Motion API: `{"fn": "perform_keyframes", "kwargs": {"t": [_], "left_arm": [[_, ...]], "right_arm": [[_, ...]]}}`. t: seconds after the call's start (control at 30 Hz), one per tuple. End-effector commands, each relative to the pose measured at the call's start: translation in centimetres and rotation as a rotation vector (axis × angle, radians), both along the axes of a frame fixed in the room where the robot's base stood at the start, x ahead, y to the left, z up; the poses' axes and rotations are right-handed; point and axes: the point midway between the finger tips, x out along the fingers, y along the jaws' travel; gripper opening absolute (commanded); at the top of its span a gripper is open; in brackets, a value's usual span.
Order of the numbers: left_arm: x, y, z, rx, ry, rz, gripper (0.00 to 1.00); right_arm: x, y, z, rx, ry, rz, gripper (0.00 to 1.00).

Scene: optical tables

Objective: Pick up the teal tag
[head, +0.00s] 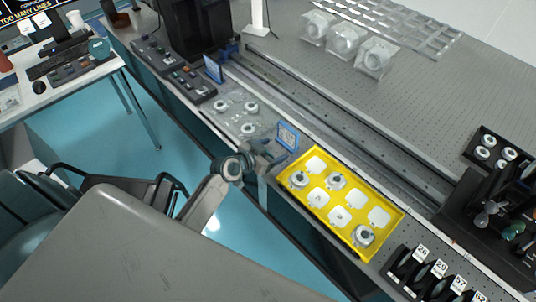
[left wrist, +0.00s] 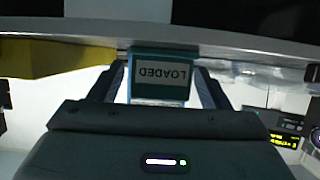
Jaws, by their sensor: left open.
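The teal tag (left wrist: 162,62) has a white label reading LOADED, upside down in the left wrist view. It hangs at the underside of a pale edge, between the two fingers of my left gripper (left wrist: 160,92). The fingers stand apart on either side of it, with a gap visible at each side. In the head view my left gripper (head: 270,156) is at the front edge of the optical table, just left of the yellow tray; I cannot make out the tag clearly there. My right gripper is not in view.
The yellow tray (head: 348,163) holds several white pads and round parts. A blue-framed sign (head: 287,137) stands close behind my left gripper. A clear plate with round parts (head: 249,129) lies to the left. Black labelled holders (head: 415,260) stand at the lower right.

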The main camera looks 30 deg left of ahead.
Motion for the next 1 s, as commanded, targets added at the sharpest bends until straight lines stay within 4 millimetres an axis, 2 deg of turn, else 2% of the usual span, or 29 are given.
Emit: {"fn": "perform_keyframes", "kwargs": {"t": [0.17, 0.4, 0.77, 1.0], "left_arm": [[0.0, 0.0, -0.1, 0.0, 0.0, 0.0, 0.71], [0.0, 0.0, 0.0, 0.0, 0.0, 0.0, 0.24], [0.0, 0.0, 0.2, 0.0, -0.001, 0.0, 0.23], [0.0, 0.1, 2.2, 0.002, -0.004, -0.002, 0.23]], "right_arm": [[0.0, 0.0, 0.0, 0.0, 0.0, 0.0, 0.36], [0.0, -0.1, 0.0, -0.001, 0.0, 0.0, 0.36], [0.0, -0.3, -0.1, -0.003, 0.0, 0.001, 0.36], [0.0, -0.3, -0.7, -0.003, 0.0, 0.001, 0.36]]}}
